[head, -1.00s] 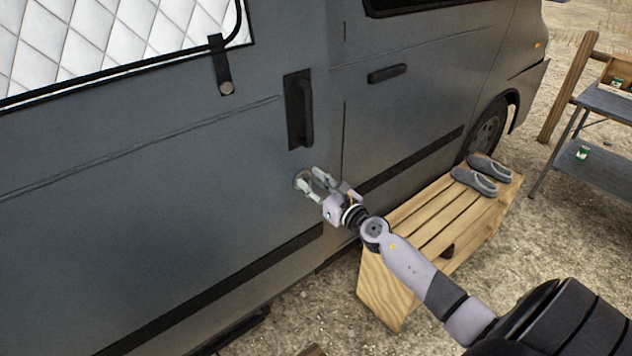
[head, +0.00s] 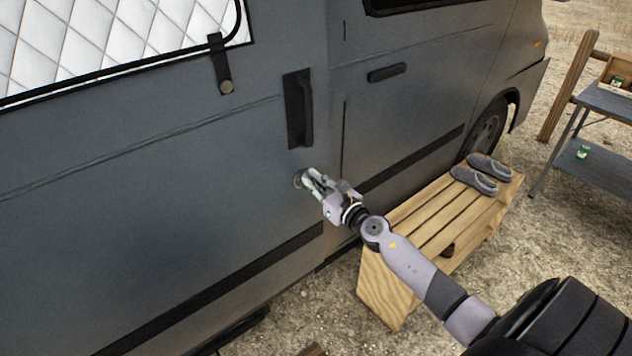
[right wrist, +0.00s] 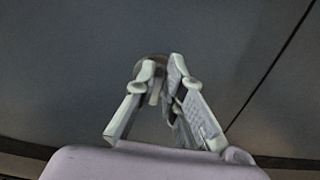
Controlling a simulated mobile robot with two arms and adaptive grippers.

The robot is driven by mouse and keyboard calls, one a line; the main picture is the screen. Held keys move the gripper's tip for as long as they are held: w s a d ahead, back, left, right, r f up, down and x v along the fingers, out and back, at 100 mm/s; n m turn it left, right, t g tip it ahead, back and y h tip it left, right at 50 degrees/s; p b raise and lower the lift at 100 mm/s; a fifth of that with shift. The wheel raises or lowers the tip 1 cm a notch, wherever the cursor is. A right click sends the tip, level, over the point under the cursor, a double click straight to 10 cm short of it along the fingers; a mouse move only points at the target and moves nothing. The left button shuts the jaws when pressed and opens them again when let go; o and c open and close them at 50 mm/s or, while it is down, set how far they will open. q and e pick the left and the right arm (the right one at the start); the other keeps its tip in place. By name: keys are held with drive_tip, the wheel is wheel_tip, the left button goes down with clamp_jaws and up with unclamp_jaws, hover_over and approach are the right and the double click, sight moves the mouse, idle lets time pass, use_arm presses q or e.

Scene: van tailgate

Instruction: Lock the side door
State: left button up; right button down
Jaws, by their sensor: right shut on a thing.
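The grey van's side door (head: 150,210) is closed, with a black upright handle (head: 299,108) near its right edge. Below the handle is a small round lock (head: 299,180), which also shows in the right wrist view (right wrist: 152,66), partly covered by my fingers. My right gripper (head: 312,178) is at the lock, its fingers closed on a small lock piece (right wrist: 154,92). The fingers hide much of this piece, and I cannot tell its exact shape or how far it is turned. My left gripper is not in view.
A slatted wooden bench (head: 430,225) with grey slippers (head: 474,180) stands beside the van, under my right arm. A grey shelf table (head: 590,165) stands at the far right. Gravel ground (head: 530,240) is open between them.

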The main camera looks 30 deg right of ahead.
drive_tip(key=m, duration=0.5)
drive_tip(key=shift+d+f, duration=0.15)
drive_tip(key=shift+d, duration=0.15)
drive_tip(key=m, duration=0.4)
drive_tip(key=shift+d+f+p, duration=0.25)
drive_tip(key=shift+p, duration=0.1)
drive_tip(key=shift+w+d+f+m+p, duration=0.1)
drive_tip(key=shift+f+m+p, duration=0.15)
drive_tip(key=shift+m, duration=1.2)
drive_tip(key=shift+s+d+f+m+p, duration=0.15)
drive_tip(key=shift+m+p, duration=0.15)
drive_tip(key=shift+m, duration=1.1)
drive_tip(key=shift+w+a+f+m+p, duration=0.15)
drive_tip(key=shift+f+m+p, duration=0.1)
drive_tip(key=shift+m, duration=1.2)
drive_tip(key=shift+d, duration=0.1)
drive_tip(key=shift+r, duration=0.1)
drive_tip(key=c, duration=1.8)
unclamp_jaws()
drive_tip(key=shift+r, duration=0.1)
drive_tip(key=shift+o, duration=0.6)
